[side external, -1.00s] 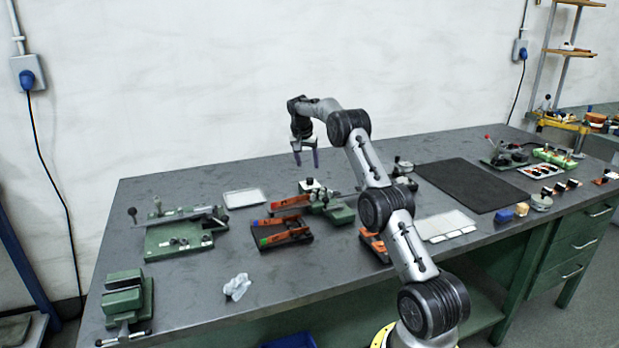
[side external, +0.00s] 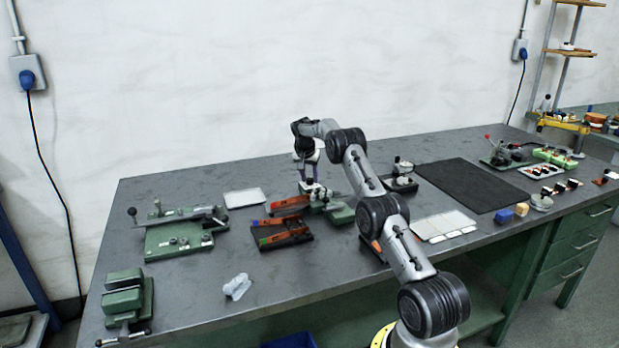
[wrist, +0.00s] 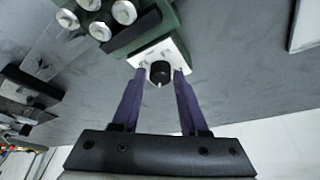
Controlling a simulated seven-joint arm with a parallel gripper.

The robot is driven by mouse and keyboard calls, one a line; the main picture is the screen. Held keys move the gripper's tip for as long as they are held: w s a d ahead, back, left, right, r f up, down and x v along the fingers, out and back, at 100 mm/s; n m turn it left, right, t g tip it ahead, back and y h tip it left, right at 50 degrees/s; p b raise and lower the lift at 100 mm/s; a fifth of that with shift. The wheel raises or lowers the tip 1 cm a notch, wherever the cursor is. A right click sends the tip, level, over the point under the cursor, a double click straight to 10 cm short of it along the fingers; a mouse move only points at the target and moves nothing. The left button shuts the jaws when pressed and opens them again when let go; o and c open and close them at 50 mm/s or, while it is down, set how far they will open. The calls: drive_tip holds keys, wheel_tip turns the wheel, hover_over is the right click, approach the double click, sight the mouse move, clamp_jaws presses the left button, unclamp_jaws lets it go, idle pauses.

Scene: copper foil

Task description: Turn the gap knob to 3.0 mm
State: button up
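The gap knob (wrist: 160,72) is a small black round knob on a white plate (wrist: 172,50) at the end of a green device (wrist: 150,28). A pale mark shows on its edge nearest my gripper; the scale is too small to read. My gripper (wrist: 159,73) has two purple fingers, open, with tips on either side of the knob and a visible gap to each side. I cannot tell how deep the tips reach. In the side view, my gripper (side external: 309,176) points down over the green device (side external: 340,213), and the knob is too small to make out.
Several silver cylinders (wrist: 124,12) stand on the device. An orange-edged dark rack (side external: 283,238) lies left of it, and a pale tray (side external: 244,198) behind. A green fixture (side external: 180,235) stands further left. A black mat (side external: 470,187) lies right of my arm.

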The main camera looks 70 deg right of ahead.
clamp_jaws()
drive_tip(key=shift+m+g, duration=0.3)
drive_tip(key=shift+m, duration=0.5)
drive_tip(key=shift+o, duration=2)
unclamp_jaws()
drive_tip(key=shift+w, duration=0.1)
drive_tip(key=v, duration=1.4)
drive_tip(key=shift+f, duration=0.1)
